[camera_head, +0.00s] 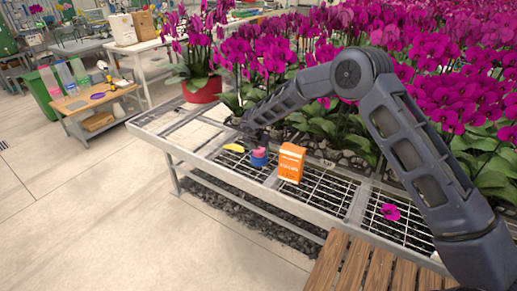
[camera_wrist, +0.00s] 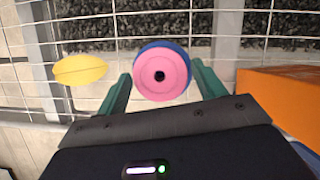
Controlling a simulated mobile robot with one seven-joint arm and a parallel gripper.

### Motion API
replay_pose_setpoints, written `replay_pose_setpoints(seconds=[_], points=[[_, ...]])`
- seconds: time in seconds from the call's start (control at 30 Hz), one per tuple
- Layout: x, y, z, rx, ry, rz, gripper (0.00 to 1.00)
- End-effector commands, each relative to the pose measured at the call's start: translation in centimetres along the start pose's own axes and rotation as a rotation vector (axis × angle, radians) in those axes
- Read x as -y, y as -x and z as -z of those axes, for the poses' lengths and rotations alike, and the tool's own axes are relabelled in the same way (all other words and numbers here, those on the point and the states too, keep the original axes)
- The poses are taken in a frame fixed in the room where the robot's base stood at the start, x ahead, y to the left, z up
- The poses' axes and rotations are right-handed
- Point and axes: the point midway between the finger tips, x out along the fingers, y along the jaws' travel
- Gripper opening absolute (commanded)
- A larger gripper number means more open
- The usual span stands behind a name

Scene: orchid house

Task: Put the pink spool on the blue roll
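The pink spool (camera_head: 258,153) sits on top of the blue roll (camera_head: 258,162) on the wire-mesh bench. My gripper (camera_wrist: 161,70) is open, with one green finger on each side of the spool and narrow gaps between. In the head view my gripper (camera_head: 251,138) is just behind the spool, and its fingers are hard to make out.
An orange box (camera_head: 291,162) stands close to the right of the roll; it also shows in the wrist view (camera_wrist: 280,98). A yellow object (camera_head: 234,147) lies to the left. A magenta bloom (camera_head: 390,212) lies farther right. Dense potted orchids fill the back. The bench's left end has bare room.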

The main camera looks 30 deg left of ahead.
Motion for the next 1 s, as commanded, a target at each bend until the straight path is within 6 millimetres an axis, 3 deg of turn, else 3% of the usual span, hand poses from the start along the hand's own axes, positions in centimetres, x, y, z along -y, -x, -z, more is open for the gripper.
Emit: replay_pose_setpoints(seconds=[0.47,1.0], points=[[0.0,1.0,-0.2,0.001,0.000,-0.001,0.78],[0.0,10.4,-0.2,0.001,-0.001,-0.001,0.78]])
